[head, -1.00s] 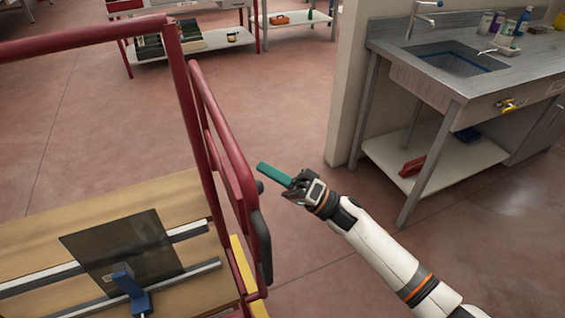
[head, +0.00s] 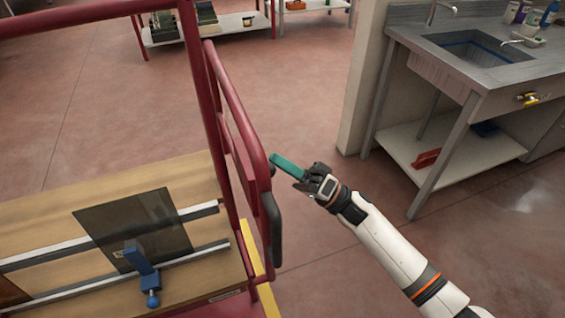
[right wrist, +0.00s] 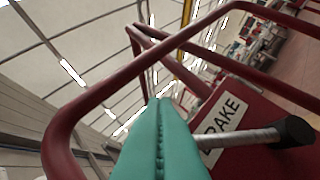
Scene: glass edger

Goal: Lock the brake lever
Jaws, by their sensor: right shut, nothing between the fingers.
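The brake lever is a metal rod (right wrist: 243,138) with a black knob (right wrist: 293,131) in the right wrist view. It stands out beside a white plate (right wrist: 222,120) whose visible letters read "RAKE", on a dark red panel. In the head view a small dark knob (head: 272,171) shows at the cart's right side. My right gripper (head: 274,158) has teal fingers, shut and empty, with their tips just above that knob. They also show in the right wrist view (right wrist: 160,102), covering the lever's inner end. Contact cannot be told. My left gripper is out of view.
The red cart rail (head: 238,115) runs close left of my fingers, with a dark grip (head: 274,232) below. The cart's wooden bed (head: 105,195) carries a dark glass sheet (head: 150,225) and a blue clamp (head: 143,265). A sink bench (head: 465,85) stands right; floor between is clear.

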